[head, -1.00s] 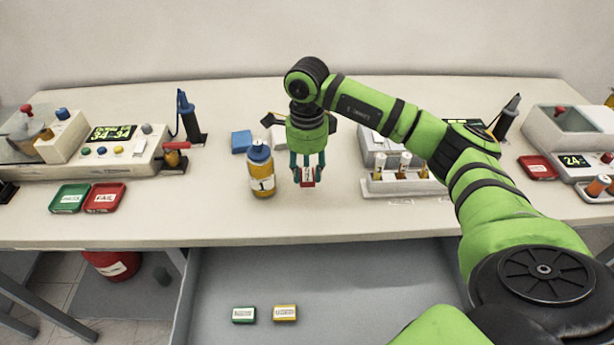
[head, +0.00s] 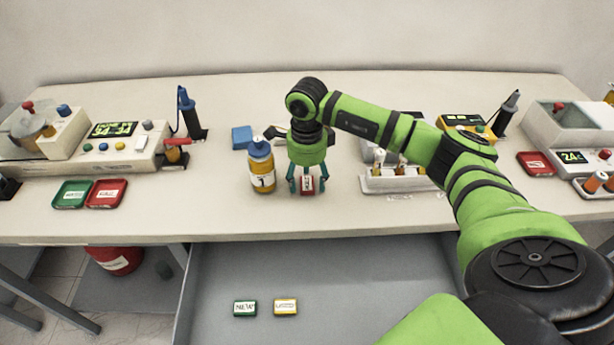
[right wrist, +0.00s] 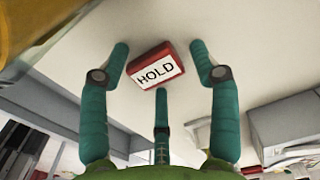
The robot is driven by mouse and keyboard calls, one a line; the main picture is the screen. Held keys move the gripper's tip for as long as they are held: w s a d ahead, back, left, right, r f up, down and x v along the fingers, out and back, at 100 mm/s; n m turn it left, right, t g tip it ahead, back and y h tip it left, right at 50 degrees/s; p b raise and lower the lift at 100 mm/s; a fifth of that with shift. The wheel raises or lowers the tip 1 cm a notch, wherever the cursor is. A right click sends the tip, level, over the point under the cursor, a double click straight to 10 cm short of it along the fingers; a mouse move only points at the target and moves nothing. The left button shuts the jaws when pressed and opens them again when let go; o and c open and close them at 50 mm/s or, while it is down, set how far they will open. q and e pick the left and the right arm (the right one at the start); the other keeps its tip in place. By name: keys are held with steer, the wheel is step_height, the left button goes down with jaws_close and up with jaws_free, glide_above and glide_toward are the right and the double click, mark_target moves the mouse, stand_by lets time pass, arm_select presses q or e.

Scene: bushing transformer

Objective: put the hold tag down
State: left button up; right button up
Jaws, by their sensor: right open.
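The hold tag is a small red block with a white label reading HOLD. In the head view the hold tag (head: 308,186) is on the table just right of the yellow bottle marked 1 (head: 262,168). In the right wrist view the hold tag (right wrist: 156,65) lies between the spread teal fingers. My right gripper (head: 307,187) is open around the tag, pointing down, with gaps visible on both sides of it in the right wrist view (right wrist: 160,75). My left gripper is not in view.
A blue block (head: 242,137) lies behind the bottle. A white vial rack (head: 398,183) stands to the right. Green (head: 71,194) and red (head: 107,193) trays lie at the left. Green (head: 245,308) and yellow (head: 285,307) tags lie below the table edge. The tabletop between the trays and the bottle is clear.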

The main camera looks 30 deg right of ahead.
mark_target(307, 182)
steer(key=shift+r, duration=0.25)
steer(key=shift+w+r, duration=0.1)
steer(key=shift+r, duration=0.25)
step_height(307, 182, up, 11)
steer(key=b, duration=0.3)
